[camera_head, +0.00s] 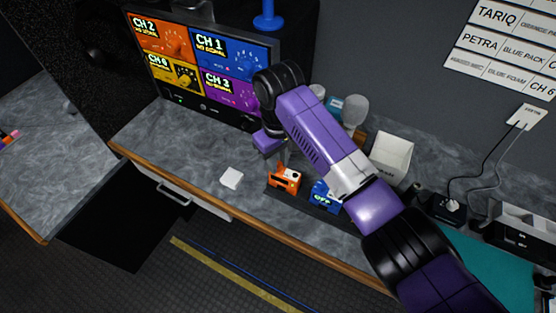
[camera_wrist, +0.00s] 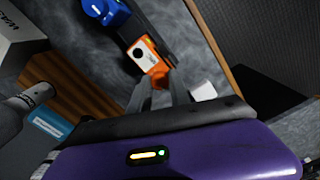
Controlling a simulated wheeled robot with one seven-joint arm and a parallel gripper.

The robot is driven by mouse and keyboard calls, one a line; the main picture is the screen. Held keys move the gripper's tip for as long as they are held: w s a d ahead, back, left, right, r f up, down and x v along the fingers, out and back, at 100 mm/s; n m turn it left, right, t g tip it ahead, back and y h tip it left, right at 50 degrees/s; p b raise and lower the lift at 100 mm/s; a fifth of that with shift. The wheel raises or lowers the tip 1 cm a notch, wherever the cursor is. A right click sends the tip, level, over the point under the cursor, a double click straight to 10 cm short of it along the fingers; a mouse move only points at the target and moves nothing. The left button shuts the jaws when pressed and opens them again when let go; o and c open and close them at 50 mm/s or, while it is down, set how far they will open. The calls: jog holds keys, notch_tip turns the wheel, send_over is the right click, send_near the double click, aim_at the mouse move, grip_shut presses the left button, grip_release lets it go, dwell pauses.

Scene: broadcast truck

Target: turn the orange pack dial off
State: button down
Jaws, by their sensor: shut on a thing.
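The orange pack (camera_head: 285,177) stands on a dark strip at the counter's front edge, below my gripper (camera_head: 283,160). The dial's pointer and setting are hidden between the fingers. The blue pack (camera_head: 323,197) stands just to the right, with white lettering that looks like OFF.
A white bin (camera_head: 391,157), jars and a foam-headed microphone (camera_head: 354,111) stand behind my arm. A monitor (camera_head: 205,60) with coloured channel tiles stands at the back left. The counter's left part is clear.

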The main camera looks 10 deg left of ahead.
jog(key=shift+n, duration=1.2)
jog(key=c, duration=1.2)
grip_release()
jog(key=shift+r+b, duration=0.55)
jog(key=shift+r, duration=3.4)
